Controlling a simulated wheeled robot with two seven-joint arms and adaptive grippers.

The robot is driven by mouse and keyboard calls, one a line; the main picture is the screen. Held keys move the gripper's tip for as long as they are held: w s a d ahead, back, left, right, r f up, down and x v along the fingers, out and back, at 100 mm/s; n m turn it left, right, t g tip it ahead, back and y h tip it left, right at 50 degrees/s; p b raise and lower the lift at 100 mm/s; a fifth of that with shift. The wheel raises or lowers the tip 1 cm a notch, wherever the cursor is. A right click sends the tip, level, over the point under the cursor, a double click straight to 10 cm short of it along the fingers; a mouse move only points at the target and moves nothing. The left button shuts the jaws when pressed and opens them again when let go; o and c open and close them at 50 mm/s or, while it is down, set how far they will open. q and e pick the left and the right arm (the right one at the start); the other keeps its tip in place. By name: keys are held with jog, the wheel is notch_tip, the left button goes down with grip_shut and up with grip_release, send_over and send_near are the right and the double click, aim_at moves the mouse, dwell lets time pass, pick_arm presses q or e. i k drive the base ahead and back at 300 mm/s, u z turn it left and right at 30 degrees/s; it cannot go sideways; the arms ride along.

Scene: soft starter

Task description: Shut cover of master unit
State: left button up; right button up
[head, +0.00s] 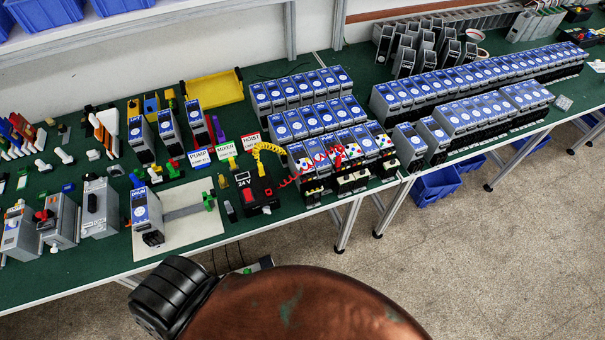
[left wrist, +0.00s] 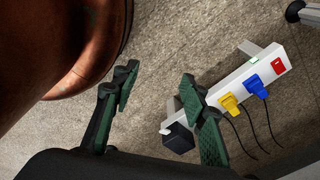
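Many grey units with blue-and-white front labels stand on the green bench (head: 330,225). One labelled unit (head: 147,212) stands on a white board (head: 190,233) at the left, beside a flat grey rail. A row of units with coloured stickers (head: 362,150) stands near the front edge by the black 24 V box (head: 252,188). I cannot tell which is the master unit or whether a cover is open. My left gripper (left wrist: 160,88) is open and empty in the left wrist view, above the floor and away from the units. My right gripper is not in view.
A power strip (left wrist: 232,85) with yellow and blue plugs is beyond the left gripper. A large copper-brown rounded shape (head: 300,305) fills the bottom of the head view. A yellow tray (head: 213,88) lies at the back. Blue bins (head: 436,183) are under the bench.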

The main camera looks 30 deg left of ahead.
aim_at(316, 195)
jog(key=k, duration=0.45)
jog(key=u, duration=0.6)
jog(key=i, duration=0.2)
jog(key=u, duration=0.15)
